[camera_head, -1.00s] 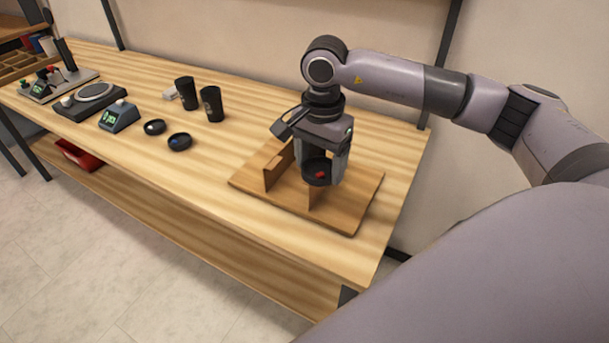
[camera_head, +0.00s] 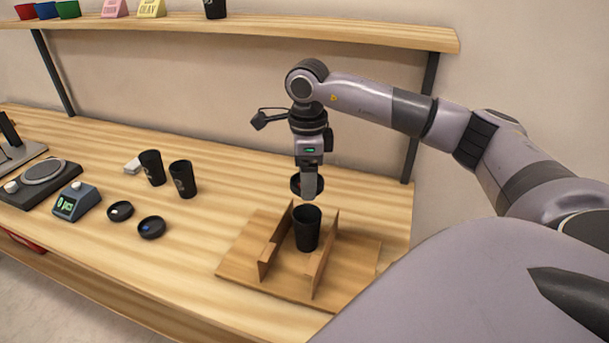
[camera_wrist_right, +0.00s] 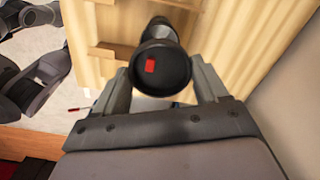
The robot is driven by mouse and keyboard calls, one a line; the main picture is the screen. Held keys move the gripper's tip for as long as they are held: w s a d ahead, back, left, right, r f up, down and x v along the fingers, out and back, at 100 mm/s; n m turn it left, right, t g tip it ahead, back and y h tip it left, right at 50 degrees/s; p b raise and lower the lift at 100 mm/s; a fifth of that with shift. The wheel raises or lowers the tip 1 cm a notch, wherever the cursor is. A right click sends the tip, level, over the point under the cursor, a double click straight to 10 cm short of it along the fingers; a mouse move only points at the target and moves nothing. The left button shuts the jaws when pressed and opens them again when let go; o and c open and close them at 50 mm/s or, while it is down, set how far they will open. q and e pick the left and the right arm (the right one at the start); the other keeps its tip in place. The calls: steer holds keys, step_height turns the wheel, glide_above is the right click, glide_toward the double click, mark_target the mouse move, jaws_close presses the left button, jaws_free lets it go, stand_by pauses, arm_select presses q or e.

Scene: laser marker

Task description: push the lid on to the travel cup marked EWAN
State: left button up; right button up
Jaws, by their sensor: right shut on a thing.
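A black travel cup (camera_head: 307,232) stands upright between the two walls of a wooden fixture (camera_head: 240,263). No name is readable on it. My right gripper (camera_head: 309,190) points down above this cup and is shut on a round black lid (camera_head: 295,184). The lid is apart from the cup, a little above its rim. In the right wrist view the lid (camera_wrist_right: 172,78), with a red patch on it, sits between the fingers of my gripper (camera_wrist_right: 162,84). It covers part of the cup (camera_wrist_right: 158,29) behind it. My left gripper is not in view.
Two more black cups (camera_head: 152,169) (camera_head: 183,181) stand left of the fixture. Two dark lids, one with a white spot (camera_head: 120,211) and one with blue (camera_head: 151,228), lie nearby. A small display device (camera_head: 76,202) is further left. A shelf (camera_head: 300,29) runs above the table.

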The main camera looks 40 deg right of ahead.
steer(key=shift+s+f+b, duration=0.1)
steer(key=shift+f+b, duration=0.35)
steer(key=shift+f, duration=0.3)
step_height(320, 180, down, 3)
steer(key=shift+f+b, duration=0.15)
steer(key=shift+b, duration=1.1)
steer(key=shift+f+b, duration=0.4)
steer(key=shift+f, duration=0.25)
steer(key=shift+f, duration=0.15)
steer(key=o, duration=1.1)
steer(key=shift+c, duration=0.2)
